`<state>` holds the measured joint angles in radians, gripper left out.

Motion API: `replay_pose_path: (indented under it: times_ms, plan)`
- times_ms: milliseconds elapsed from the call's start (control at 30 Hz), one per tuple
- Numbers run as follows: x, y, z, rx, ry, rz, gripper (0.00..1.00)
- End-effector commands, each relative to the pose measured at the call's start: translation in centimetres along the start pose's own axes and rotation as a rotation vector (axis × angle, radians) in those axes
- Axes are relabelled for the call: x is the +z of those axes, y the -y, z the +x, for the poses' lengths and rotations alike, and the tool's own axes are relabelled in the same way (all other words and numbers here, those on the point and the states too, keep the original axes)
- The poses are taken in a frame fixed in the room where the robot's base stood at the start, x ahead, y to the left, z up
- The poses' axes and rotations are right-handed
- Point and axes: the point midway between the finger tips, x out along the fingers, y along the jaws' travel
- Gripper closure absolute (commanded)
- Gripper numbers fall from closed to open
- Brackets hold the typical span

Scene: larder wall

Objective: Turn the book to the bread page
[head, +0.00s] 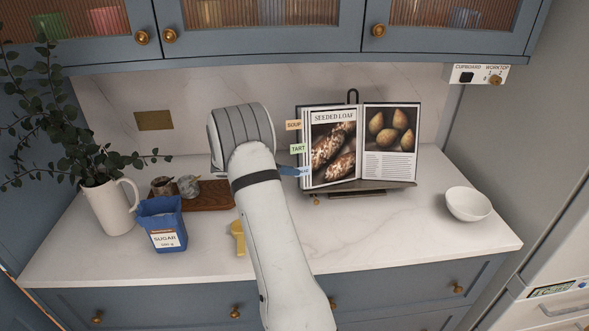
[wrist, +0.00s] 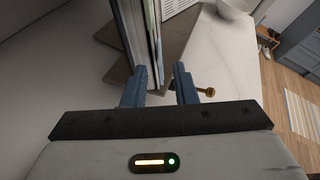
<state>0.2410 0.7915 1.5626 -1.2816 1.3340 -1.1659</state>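The cookbook (head: 334,150) stands open on a stand (head: 372,187) at the back of the worktop. Its left page reads "SEEDED LOAF" above a picture of dark loaves; its right page (head: 390,130) shows pears. Tabs marked SOUP (head: 293,125) and TART (head: 298,148) stick out from its left edge. A pale blue tab (head: 306,171) shows below them, its lettering mostly hidden. My gripper (head: 294,171) is at the book's lower left edge, by this blue tab. In the wrist view my fingers (wrist: 160,68) are apart, with the page edges (wrist: 152,30) just beyond the gap; contact is unclear.
A blue sugar bag (head: 162,223), a white jug (head: 108,208) with leafy stems and a wooden board (head: 208,197) stand left of my arm. A yellow item (head: 238,238) lies beside it. A white bowl (head: 468,204) stands right. The front-right worktop is clear.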

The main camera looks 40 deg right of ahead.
Motion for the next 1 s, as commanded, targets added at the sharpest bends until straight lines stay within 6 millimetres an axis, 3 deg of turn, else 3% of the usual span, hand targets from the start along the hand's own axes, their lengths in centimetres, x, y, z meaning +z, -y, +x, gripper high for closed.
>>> replay_pose_path:
  times_ms: [200,467,800,1000]
  plan:
    - [0.1,0.0,1.9,0.000,-0.001,0.001,0.75]
    - [0.0,0.0,2.2,0.000,-0.001,0.002,0.75]
    - [0.0,0.0,2.2,0.000,-0.001,0.003,1.00]
    - [0.1,0.1,2.2,0.001,-0.001,0.003,1.00]
